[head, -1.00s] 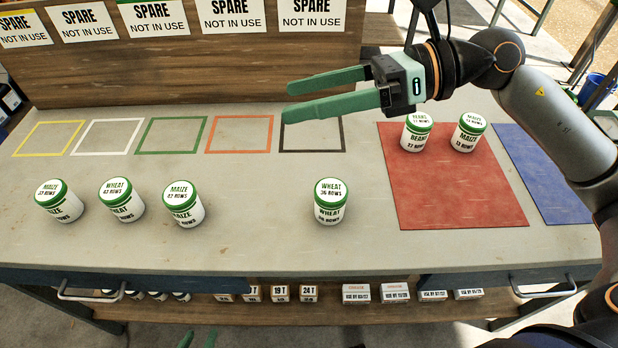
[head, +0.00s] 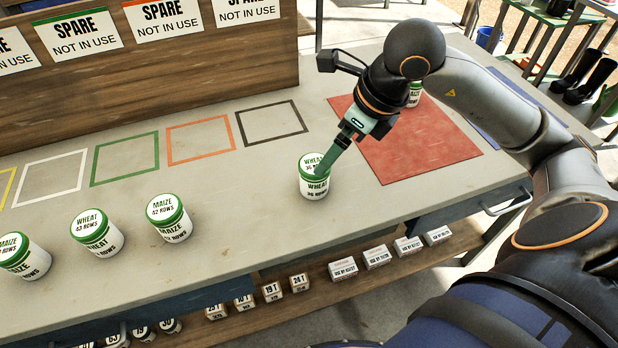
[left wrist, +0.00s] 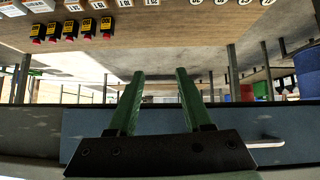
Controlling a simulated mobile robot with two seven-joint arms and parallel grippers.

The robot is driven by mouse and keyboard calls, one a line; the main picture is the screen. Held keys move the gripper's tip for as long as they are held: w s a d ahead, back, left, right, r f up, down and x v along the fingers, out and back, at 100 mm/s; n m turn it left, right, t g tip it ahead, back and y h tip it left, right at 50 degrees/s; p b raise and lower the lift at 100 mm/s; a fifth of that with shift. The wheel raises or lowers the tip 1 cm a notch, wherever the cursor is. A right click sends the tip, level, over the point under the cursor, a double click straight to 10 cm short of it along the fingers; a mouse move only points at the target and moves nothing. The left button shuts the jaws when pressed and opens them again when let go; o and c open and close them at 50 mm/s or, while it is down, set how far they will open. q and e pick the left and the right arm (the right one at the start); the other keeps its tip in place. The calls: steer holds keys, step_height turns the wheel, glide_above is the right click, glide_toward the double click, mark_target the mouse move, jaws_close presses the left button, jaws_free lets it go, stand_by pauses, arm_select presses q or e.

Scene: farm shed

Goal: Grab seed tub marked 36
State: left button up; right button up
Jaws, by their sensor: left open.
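The seed tub marked wheat 36 rows (head: 311,186), white with a green-rimmed lid, stands upright on the bench in the head view. My right gripper (head: 326,166) points down at it, its green fingers overlapping the right part of the lid and upper side. The fingers are seen nearly edge-on, so I cannot tell their gap or whether they touch the tub. My left gripper (left wrist: 160,74) shows in the left wrist view with its two green fingers apart and nothing between them. It is outside the head view.
A red mat (head: 420,150) lies right, with a tub (head: 414,96) partly behind my right arm. Small boxes (head: 342,269) line the shelf below.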

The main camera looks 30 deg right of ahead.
mark_target(314, 177)
steer(key=x, duration=0.6)
steer(key=shift+w+x, duration=0.2)
steer(key=shift+x, duration=2.5)
steer(key=shift+r, duration=0.15)
steer(key=c, duration=1.4)
